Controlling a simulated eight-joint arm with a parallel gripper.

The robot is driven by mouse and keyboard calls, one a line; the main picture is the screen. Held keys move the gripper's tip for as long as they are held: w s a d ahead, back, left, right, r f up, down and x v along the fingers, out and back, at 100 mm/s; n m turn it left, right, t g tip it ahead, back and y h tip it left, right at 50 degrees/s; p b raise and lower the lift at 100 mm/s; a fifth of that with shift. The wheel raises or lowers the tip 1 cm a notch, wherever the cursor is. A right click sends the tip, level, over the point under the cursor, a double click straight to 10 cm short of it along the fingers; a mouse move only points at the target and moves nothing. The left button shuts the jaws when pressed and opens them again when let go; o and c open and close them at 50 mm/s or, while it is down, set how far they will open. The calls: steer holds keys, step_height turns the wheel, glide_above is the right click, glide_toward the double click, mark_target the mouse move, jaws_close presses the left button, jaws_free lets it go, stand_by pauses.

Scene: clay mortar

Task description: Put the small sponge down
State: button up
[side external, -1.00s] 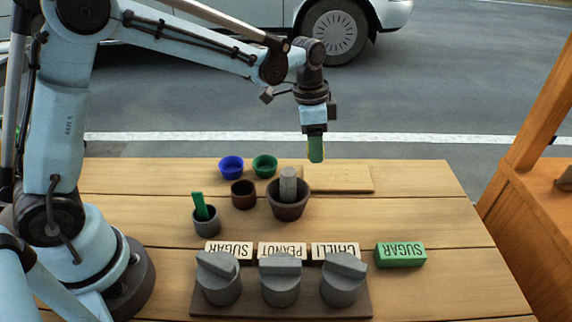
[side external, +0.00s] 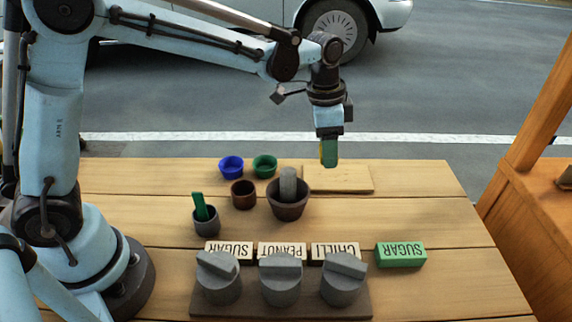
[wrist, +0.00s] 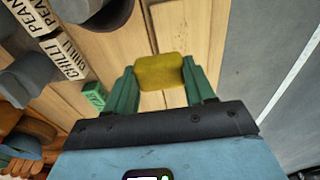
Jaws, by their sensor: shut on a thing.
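My gripper (side external: 329,152) is above the back of the wooden table, near a flat wooden board (side external: 350,178). It is shut on the small yellow sponge, which shows clearly between the green fingers in the wrist view (wrist: 159,71).
A brown mortar (side external: 289,207) with a grey pestle stands left of the board. Blue (side external: 231,167) and green (side external: 264,166) bowls, a brown bowl (side external: 243,195) and a grey cup (side external: 206,220) stand further left.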

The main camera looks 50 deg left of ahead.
steer(key=s+d, duration=0.3)
steer(key=d, duration=0.3)
glide_above(341, 215)
step_height(341, 215, down, 5)
steer(key=shift+s+r, duration=0.1)
steer(key=shift+s, duration=0.05)
steer(key=shift+f, duration=2.3)
steer(key=o, duration=1)
steer(key=shift+f, duration=0.15)
